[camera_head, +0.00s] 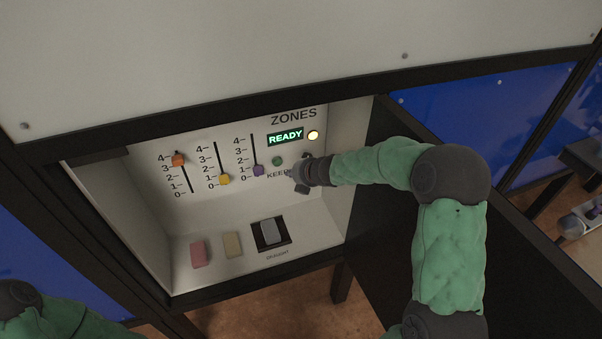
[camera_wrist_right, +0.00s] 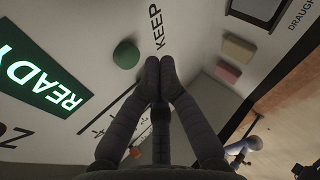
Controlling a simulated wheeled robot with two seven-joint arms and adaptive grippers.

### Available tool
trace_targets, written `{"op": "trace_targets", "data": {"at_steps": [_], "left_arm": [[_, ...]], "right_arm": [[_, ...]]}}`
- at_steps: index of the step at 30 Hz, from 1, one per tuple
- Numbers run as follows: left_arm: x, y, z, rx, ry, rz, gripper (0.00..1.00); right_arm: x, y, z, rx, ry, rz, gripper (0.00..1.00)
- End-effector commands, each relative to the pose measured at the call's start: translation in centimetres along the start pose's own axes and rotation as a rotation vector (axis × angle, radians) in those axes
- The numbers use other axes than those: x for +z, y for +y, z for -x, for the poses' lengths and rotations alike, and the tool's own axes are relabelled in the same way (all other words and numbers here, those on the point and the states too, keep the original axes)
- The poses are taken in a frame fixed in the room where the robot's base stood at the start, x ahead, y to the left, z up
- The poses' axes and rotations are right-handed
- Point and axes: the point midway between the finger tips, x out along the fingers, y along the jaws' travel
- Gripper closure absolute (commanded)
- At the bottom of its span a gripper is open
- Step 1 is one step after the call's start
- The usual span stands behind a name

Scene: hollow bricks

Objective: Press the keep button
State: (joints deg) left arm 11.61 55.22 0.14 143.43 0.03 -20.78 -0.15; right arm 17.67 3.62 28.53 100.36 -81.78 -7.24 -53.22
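The keep button is a round green button (camera_head: 277,161) on the white back panel, just under the lit READY sign and above the word KEEP. It also shows in the right wrist view (camera_wrist_right: 126,54), beside the KEEP label. My right gripper (camera_head: 297,174) is in front of the panel, right of the button, and covers part of the label. In the right wrist view its fingertips (camera_wrist_right: 160,66) are together with nothing between them, and they are apart from the button in the picture. My left gripper is not in view; only part of my left arm shows at the lower left.
Three sliders, with orange (camera_head: 178,159), yellow (camera_head: 224,179) and purple (camera_head: 258,170) knobs, are left of the button. A yellow lamp (camera_head: 313,135) is lit beside the READY sign (camera_head: 285,137). Pink (camera_head: 198,253) and beige (camera_head: 232,244) blocks and a grey rocker (camera_head: 270,232) are below.

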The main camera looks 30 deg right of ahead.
Motion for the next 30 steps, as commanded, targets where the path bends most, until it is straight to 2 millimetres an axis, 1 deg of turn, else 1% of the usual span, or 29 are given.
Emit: {"op": "trace_targets", "data": {"at_steps": [30], "left_arm": [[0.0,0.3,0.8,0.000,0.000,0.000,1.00]], "right_arm": [[-0.4,2.9,-3.1,0.000,-0.001,0.000,1.00]]}}
